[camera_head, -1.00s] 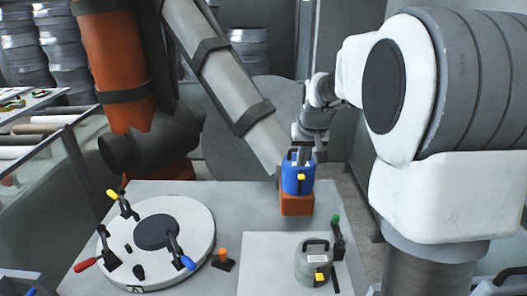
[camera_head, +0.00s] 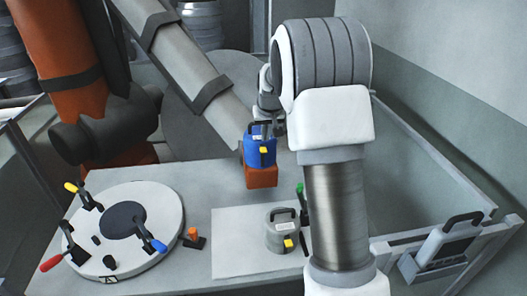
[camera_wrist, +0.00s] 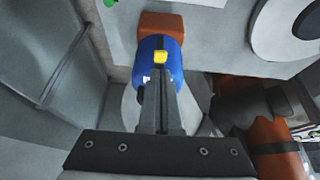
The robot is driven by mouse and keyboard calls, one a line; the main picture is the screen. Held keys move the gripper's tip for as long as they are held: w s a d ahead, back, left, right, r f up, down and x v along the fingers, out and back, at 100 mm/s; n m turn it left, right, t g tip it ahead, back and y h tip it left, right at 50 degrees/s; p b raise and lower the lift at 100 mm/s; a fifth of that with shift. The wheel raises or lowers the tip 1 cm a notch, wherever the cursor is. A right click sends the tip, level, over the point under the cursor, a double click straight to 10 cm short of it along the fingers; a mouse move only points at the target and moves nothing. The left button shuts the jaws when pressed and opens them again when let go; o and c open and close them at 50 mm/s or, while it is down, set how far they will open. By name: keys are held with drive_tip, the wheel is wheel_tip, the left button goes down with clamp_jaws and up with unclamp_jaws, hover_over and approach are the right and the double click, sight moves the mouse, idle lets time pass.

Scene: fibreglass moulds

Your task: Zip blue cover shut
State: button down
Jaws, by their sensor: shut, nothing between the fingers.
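The blue cover (camera_head: 258,153) is a rounded blue piece with a yellow tab (camera_head: 263,150) on its near side and a dark handle shape on top. It sits on an orange block (camera_head: 262,177) at the back edge of the table. It also shows in the wrist view (camera_wrist: 175,66), where the yellow tab (camera_wrist: 160,56) lies just past the fingertips. My gripper (camera_head: 266,130) is shut and empty, at the top of the blue cover. In the wrist view the closed fingers (camera_wrist: 159,88) overlap the cover; I cannot tell whether they touch it. The zip itself is not clear.
A grey cover (camera_head: 281,234) with a yellow tab stands on a pale mat (camera_head: 236,258). A green-handled clamp (camera_head: 301,203) is beside it. A round white mould (camera_head: 160,205) with clamps is at left. A grey tube (camera_head: 190,70) slants down behind the blue cover.

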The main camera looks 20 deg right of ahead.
drive_tip(key=shift+b+x, duration=0.9)
drive_tip(key=shift+x, duration=2.55)
wheel_tip(320, 180, down, 9)
drive_tip(key=b, duration=0.6)
drive_tip(key=shift+s+b, duration=0.3)
drive_tip(key=shift+s, duration=0.1)
drive_tip(key=shift+a+r, duration=0.1)
drive_tip(key=shift+a, duration=0.05)
drive_tip(key=b, duration=0.2)
approach(264, 150)
drive_tip(key=s+a+r, duration=0.1)
drive_tip(key=s+a, duration=0.1)
drive_tip(key=s, duration=0.5)
drive_tip(key=shift+s+d+r, duration=0.15)
drive_tip(key=shift+s+r, duration=0.05)
drive_tip(key=shift+r, duration=0.2)
